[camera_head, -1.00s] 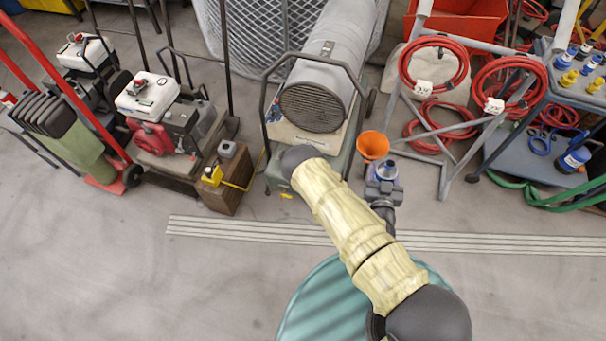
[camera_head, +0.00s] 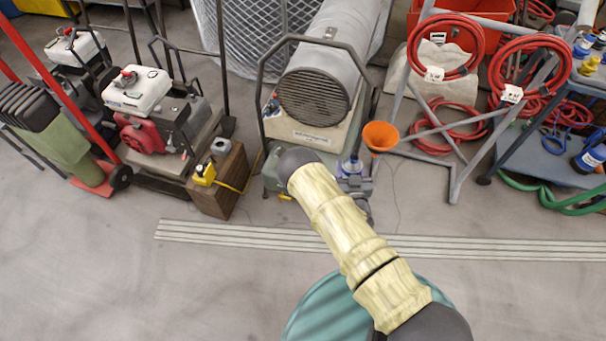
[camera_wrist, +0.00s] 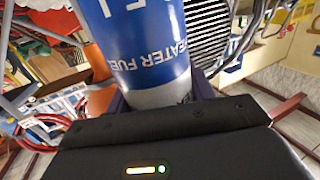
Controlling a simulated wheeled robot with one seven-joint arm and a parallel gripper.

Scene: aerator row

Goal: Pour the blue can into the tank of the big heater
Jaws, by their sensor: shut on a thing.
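The big heater (camera_head: 330,80) is a grey cylinder with a dark round grille, on a pale wheeled base with a black handle. An orange funnel (camera_head: 380,136) stands at its right front side; what its lower end sits in is hidden. My gripper (camera_head: 356,186) is shut on the blue can (camera_head: 350,168), just in front of the heater and left of and below the funnel in the head view. The wrist view shows the can (camera_wrist: 145,40) up close, with white lettering and a silver end between the fingers. Its opening and exact tilt cannot be told.
A wooden box (camera_head: 218,180) with a yellow item and engine machines (camera_head: 150,115) stand to the left. A frame with red hoses (camera_head: 445,60) and a blue-grey cart (camera_head: 545,160) stand to the right. The floor in front is mostly clear.

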